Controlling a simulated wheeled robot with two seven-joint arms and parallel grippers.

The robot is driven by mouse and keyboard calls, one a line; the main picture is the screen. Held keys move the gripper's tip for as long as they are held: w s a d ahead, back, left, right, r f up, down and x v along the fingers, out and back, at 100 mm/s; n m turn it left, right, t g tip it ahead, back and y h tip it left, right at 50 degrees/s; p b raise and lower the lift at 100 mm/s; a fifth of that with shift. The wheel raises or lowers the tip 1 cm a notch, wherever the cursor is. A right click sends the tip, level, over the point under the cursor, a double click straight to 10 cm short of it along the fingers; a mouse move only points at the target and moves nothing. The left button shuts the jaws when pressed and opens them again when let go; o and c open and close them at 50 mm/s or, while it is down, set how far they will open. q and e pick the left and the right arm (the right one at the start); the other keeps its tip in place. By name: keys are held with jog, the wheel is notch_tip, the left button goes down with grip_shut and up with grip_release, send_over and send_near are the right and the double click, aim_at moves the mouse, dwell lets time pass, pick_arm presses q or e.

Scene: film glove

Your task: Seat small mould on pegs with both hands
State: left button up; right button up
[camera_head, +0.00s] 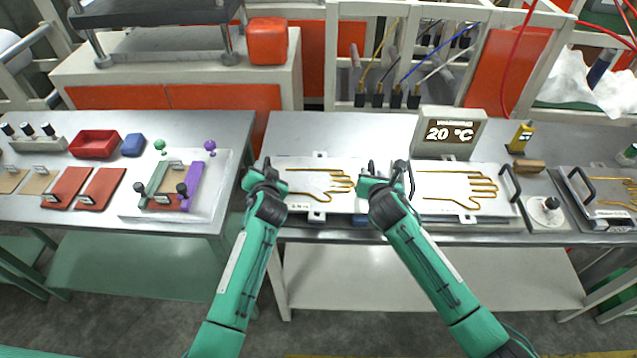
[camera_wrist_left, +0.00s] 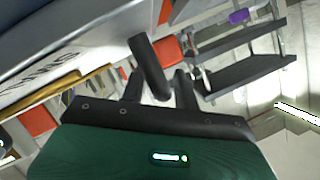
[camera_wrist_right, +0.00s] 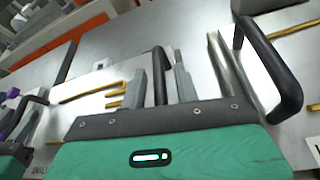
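The small mould (camera_head: 325,186) is a pale plate with a gold hand outline, lying roughly level over the middle bench. A black handle stands at each end. My left gripper (camera_head: 262,172) is at its left end; in the left wrist view its fingers stand either side of the black left handle (camera_wrist_left: 150,65). My right gripper (camera_head: 374,176) is at its right end; in the right wrist view its fingers straddle the right handle (camera_wrist_right: 160,72), with narrow gaps. Both look open around the handles. The pegs are hidden, so I cannot tell whether the mould rests on them.
A second, larger hand mould (camera_head: 452,192) with black handles lies close to my right gripper. A 20 °C display (camera_head: 450,132) stands behind it. The left bench holds a red tray (camera_head: 94,144), a blue block (camera_head: 133,145) and red plates. The bench behind the small mould is clear.

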pick_arm(q)
grip_shut()
pick_arm(e)
grip_shut()
dwell(0.9)
pick_arm(q)
jog(key=shift+w+r, duration=0.1)
jog(key=shift+r, duration=0.05)
pick_arm(e)
jog(key=shift+w+r, duration=0.1)
jog(key=shift+r, duration=0.1)
